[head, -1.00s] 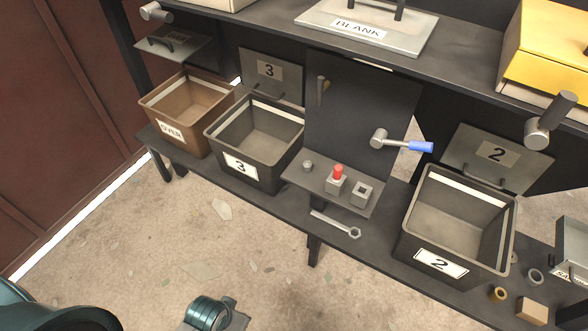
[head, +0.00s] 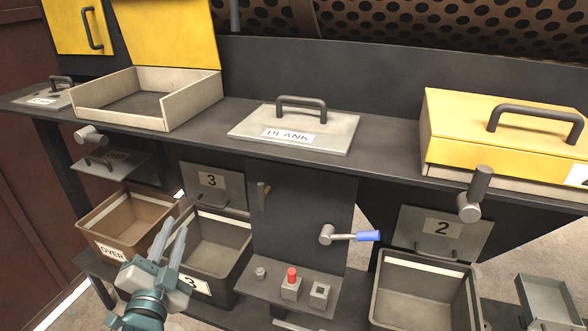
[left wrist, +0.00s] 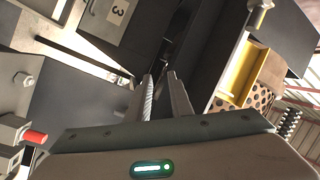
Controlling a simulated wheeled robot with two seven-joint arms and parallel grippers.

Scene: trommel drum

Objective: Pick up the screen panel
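No panel in view carries a label that I can read as screen. A grey plate with a dark handle (head: 297,126), labelled BLANK, lies flat on the upper shelf. A smaller grey plate with a handle (head: 48,93) lies at the shelf's left end; its label is too small to read. My left gripper (head: 174,228) points up in front of the OVER and 3 bins, below the shelf, apart from both plates. Its two fingers (left wrist: 160,78) stand a little apart with nothing between them in the left wrist view. My right gripper is not in view.
A yellow-lidded box (head: 505,140) sits at the shelf's right, and an open tray with a raised yellow lid (head: 150,98) at its left. A perforated drum (head: 420,22) lies behind. Below are the OVER bin (head: 130,222), bin 3 (head: 222,240), bin 2 (head: 428,290) and a blue-handled lever (head: 350,236).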

